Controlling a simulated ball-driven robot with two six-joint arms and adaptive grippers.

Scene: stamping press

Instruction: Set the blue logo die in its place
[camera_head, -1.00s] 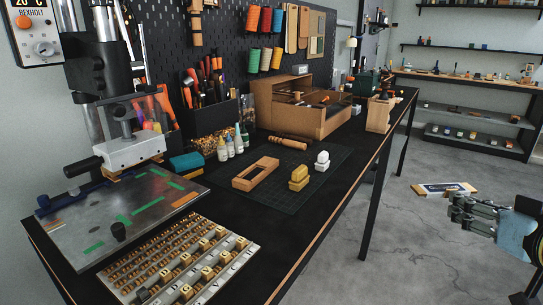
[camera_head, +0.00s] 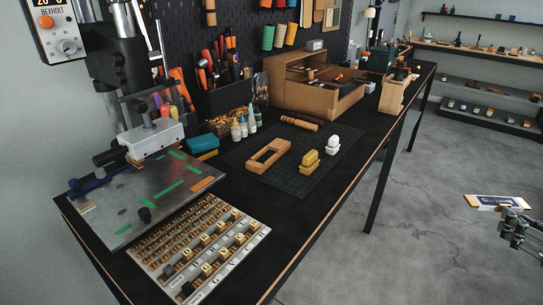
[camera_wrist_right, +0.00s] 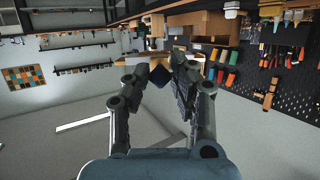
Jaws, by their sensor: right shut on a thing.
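My right gripper (camera_head: 520,224) is at the right edge of the head view, above the floor and away from the bench. My left gripper is out of view.
A type tray (camera_head: 250,228) with several letter blocks lies in front of the plate. The floor beside the bench is mostly clear.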

